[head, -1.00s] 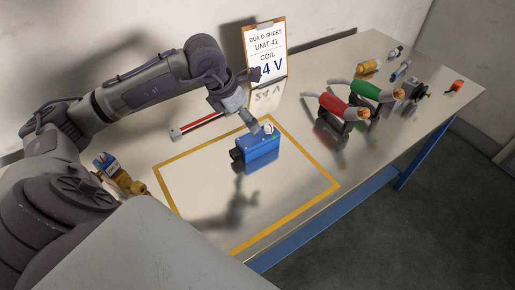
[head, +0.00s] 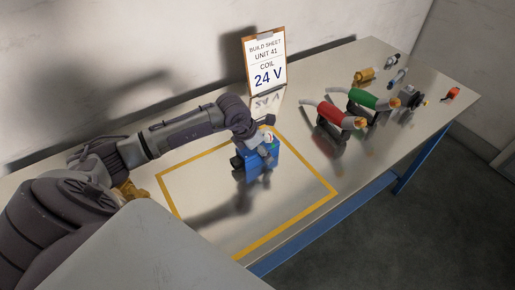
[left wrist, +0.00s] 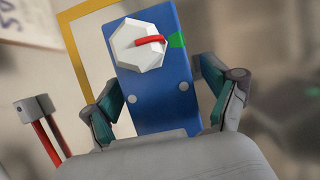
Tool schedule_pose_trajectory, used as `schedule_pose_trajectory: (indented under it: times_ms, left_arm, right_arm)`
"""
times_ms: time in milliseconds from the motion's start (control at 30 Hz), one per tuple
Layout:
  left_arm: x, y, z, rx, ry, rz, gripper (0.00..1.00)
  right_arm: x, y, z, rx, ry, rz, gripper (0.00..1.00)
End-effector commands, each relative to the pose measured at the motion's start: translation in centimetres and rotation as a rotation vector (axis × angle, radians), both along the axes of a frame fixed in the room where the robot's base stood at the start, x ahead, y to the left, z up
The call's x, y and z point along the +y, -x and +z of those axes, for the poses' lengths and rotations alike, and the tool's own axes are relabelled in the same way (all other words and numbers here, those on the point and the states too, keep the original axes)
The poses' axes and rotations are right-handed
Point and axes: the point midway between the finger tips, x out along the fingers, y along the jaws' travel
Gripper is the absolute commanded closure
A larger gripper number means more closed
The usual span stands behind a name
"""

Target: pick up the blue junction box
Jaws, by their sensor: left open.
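The blue junction box (head: 268,160) stands on the table inside the yellow outline, partly hidden by my left arm in the head view. In the left wrist view the box (left wrist: 165,95) shows a white knob with a red pointer, a green patch and two light studs. My left gripper (head: 259,151) is over the box. In the left wrist view its open fingers (left wrist: 157,92) are on either side of the box, with a gap visible on the left; contact on the right cannot be told. My right gripper is not in view.
A clipboard (head: 264,65) reading "24 V" stands behind the box. Red (head: 332,112) and green (head: 375,98) handled tools and several small parts lie to the right. A red-railed item (left wrist: 47,125) is near the left finger. The outlined area's front (head: 255,210) is clear.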

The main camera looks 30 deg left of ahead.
Motion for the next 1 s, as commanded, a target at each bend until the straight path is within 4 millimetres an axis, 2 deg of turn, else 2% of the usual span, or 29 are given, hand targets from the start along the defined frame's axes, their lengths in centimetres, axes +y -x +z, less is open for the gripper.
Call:
schedule_pose_trajectory:
  times_ms: [300,733,1000]
  left_arm:
    - [-0.05,-0.16,-0.61,0.0,-0.002,-0.001,0.15]
    - [-0.04,-0.17,-0.57,0.001,-0.001,0.0,0.87]
    - [-0.03,-0.23,-0.37,-0.002,-0.002,0.0,0.87]
  right_arm:
    - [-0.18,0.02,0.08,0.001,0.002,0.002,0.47]
    - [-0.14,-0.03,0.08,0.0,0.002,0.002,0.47]
    - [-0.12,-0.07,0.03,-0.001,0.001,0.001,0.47]
